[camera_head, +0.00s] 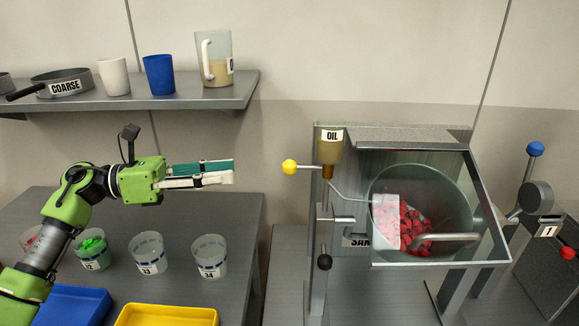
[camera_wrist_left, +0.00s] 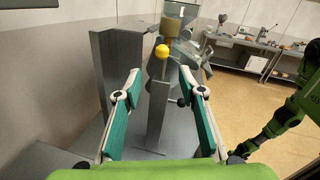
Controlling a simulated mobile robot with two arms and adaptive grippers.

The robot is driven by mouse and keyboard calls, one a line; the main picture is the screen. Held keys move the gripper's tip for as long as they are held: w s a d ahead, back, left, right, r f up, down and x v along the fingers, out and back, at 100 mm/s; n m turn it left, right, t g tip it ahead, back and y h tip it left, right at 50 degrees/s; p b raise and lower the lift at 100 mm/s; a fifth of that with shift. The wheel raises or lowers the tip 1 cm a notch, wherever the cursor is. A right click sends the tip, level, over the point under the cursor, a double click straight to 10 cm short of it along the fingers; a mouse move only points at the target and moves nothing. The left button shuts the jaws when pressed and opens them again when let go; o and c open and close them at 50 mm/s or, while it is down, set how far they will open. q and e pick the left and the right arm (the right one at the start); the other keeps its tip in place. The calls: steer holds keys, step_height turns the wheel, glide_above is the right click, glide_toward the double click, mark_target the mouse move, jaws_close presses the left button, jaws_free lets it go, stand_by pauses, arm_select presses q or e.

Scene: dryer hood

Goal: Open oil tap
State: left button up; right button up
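The oil tap has a yellow ball handle (camera_head: 289,167) on a short lever pointing left, just below the amber oil container (camera_head: 331,147) marked OIL. A thin spout runs from the tap toward the drum. My left gripper (camera_head: 233,172) is left of the yellow ball, at about its height, with a gap between them. In the left wrist view its two green-padded fingers (camera_wrist_left: 160,75) are apart and empty. The yellow ball (camera_wrist_left: 162,50) shows there between and beyond the fingertips. My right arm shows at the right of the wrist view; its gripper is not visible.
A drum (camera_head: 440,180) with red pieces sits behind a clear-fronted frame. A black knob (camera_head: 323,262) is below the tap. A shelf (camera_head: 240,93) with cups and a jug is above my left arm. Cups and blue and yellow trays (camera_head: 165,315) are on the left table (camera_head: 243,215).

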mark_target(285, 162)
arm_select(q)
steer(key=d+p, duration=0.2)
steer(key=d, duration=0.2)
steer(key=w+d+p, duration=0.1)
steer(key=d, duration=0.3)
steer(key=w+d+p, duration=0.1)
steer(key=d+p, duration=0.1)
steer(key=d, duration=0.2)
steer(key=shift+d+r+p, duration=0.2)
steer(key=shift+d+p, duration=0.1)
steer(key=shift+p, duration=0.05)
steer(key=shift+w+d+f, duration=0.15)
steer(key=shift+w+d, duration=0.05)
steer(key=shift+d, duration=0.3)
jaws_close()
